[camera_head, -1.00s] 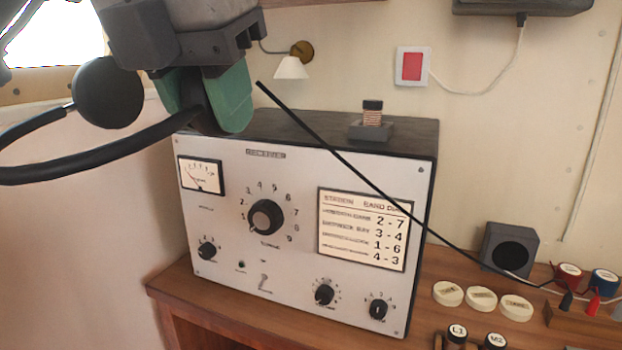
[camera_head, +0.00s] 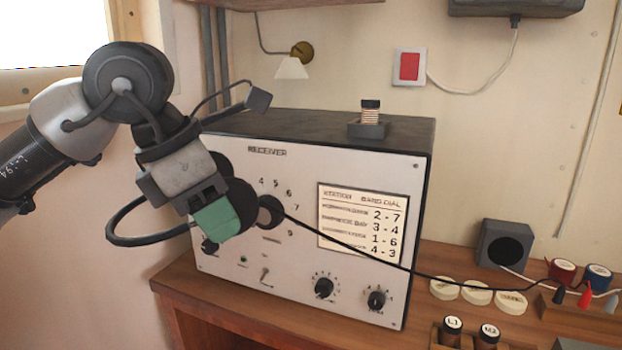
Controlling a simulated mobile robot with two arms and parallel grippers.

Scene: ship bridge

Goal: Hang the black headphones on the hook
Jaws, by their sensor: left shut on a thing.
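The black headphones (camera_head: 140,241) are in my left gripper (camera_head: 217,217), in front of the left part of the receiver's face. Their headband curves out to the left and below the gripper. A dark rounded ear cup shows just behind the green fingers; the other cup is not clear. The gripper is shut on the headphones and hides part of them. Their black cable (camera_head: 400,267) runs down to the right across the receiver's front. I cannot make out a hook in this view. My right gripper is not in view.
The grey receiver (camera_head: 300,287) stands on a wooden desk (camera_head: 185,286). A small coil block (camera_head: 369,130) sits on top. A speaker box (camera_head: 505,245), pale discs and plugs crowd the right.

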